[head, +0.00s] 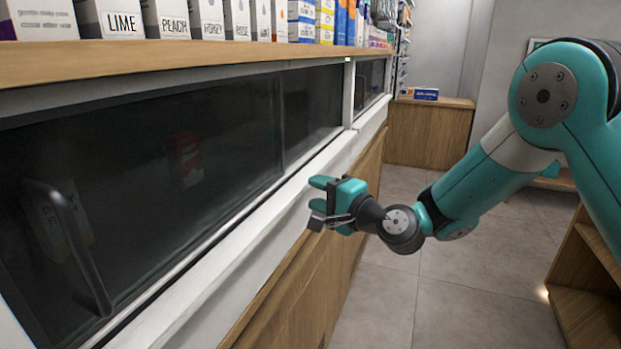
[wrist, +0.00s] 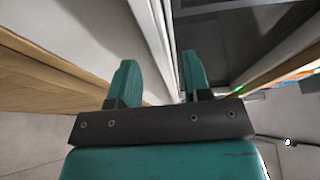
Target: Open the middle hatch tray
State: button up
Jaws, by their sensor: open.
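A dark glass hatch (head: 235,115) runs along the counter front under the shelf in the head view. A black bar handle (head: 72,245) is on its near left part. I cannot tell which hatch is the middle tray. My gripper (head: 318,196) is open and empty, just off the white sill and to the right of the glass, far from the handle. In the wrist view my gripper (wrist: 160,64) has both teal fingers apart with nothing between them. A dark glass panel (wrist: 230,40) shows beyond them. No handle can be made out there.
A white sill (head: 245,215) and wooden counter front (head: 315,285) lie below the glass. Labelled boxes (head: 120,20) line the shelf (head: 180,60) above. Wooden shelving (head: 590,290) stands at right. Tiled floor (head: 470,285) is clear between. A far wooden counter (head: 430,135) closes the aisle.

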jog(key=shift+p+x, duration=0.3)
jog(key=shift+x, duration=1.1)
grip_shut()
